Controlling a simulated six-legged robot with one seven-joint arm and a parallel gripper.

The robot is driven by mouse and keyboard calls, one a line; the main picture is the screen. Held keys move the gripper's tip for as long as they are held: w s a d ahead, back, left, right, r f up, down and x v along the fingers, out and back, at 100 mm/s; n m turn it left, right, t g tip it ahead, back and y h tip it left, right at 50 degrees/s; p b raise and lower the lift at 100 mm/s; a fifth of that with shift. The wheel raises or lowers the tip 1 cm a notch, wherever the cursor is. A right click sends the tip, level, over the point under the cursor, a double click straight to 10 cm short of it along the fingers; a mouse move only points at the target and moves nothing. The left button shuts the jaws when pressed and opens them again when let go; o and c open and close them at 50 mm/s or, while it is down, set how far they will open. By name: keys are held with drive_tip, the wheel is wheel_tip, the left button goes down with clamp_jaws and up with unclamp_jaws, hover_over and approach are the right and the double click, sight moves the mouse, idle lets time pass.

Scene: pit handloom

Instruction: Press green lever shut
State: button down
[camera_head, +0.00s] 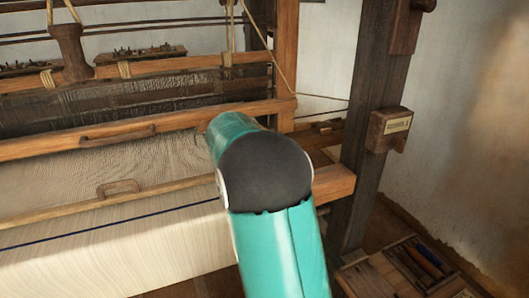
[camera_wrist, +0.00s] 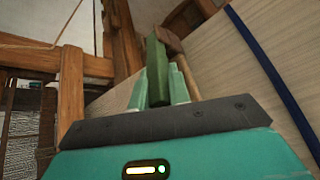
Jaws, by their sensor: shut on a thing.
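The green lever (camera_wrist: 157,68) shows in the wrist view as an upright, narrow green bar in the middle. My gripper (camera_wrist: 159,88) has its two pale teal fingers on either side of it, shut on it. The lever's top end stands out beyond the fingertips. Its lower part is hidden between the fingers and behind my wrist. In the head view my teal arm covers this spot, so neither the lever nor my gripper shows there. I cannot tell how far the lever is turned.
A brown wooden piece (camera_wrist: 172,42) is close beside the lever. Pale cloth (camera_wrist: 218,58) with a blue stripe lies to the right. In the head view a dark post (camera_head: 368,110) with a small labelled box (camera_head: 388,130) stands right of my arm; a tool tray (camera_head: 415,268) sits below.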

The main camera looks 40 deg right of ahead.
drive_tip(key=c, duration=1.3)
unclamp_jaws()
